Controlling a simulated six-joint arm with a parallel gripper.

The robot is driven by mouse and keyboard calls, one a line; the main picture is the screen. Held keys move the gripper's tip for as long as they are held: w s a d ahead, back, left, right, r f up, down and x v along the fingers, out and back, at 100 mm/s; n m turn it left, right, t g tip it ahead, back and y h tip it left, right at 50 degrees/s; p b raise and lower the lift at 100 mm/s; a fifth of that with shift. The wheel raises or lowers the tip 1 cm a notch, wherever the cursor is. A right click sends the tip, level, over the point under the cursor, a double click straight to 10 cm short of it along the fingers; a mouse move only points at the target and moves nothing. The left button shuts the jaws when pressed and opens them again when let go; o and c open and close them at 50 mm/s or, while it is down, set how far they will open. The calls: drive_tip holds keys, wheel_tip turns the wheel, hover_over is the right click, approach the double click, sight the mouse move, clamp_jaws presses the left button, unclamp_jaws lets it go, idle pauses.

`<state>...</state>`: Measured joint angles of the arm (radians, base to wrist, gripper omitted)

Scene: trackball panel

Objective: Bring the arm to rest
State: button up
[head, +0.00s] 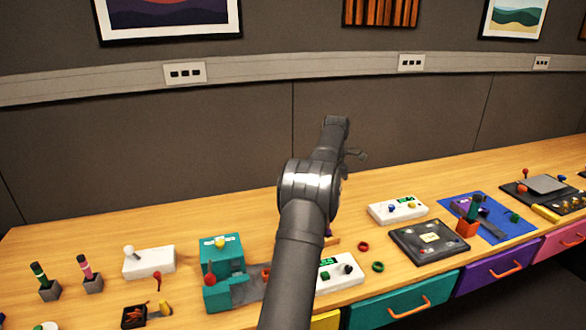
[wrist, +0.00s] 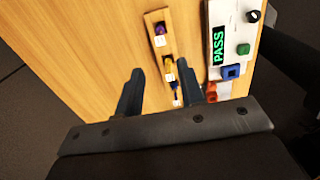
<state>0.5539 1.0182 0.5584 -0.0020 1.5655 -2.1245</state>
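My gripper (wrist: 160,68) is open in the wrist view, its two dark fingers apart with nothing held between them. It is above the table; the exact height is hard to tell. In the head view my arm rises over the table and hides most of the strip.
The long wooden table (head: 390,186) carries a teal device (head: 217,290), a white joystick box (head: 150,262), a black panel (head: 430,241) and a blue mat (head: 512,227). Red (head: 363,246) and green (head: 378,267) rings lie loose. A grey wall (head: 220,140) stands behind.

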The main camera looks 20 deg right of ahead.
wheel_tip(320, 180, down, 12)
drive_tip(key=shift+f, duration=0.1)
wheel_tip(320, 180, up, 3)
drive_tip(key=shift+f, duration=0.1)
drive_tip(key=shift+r, duration=0.55)
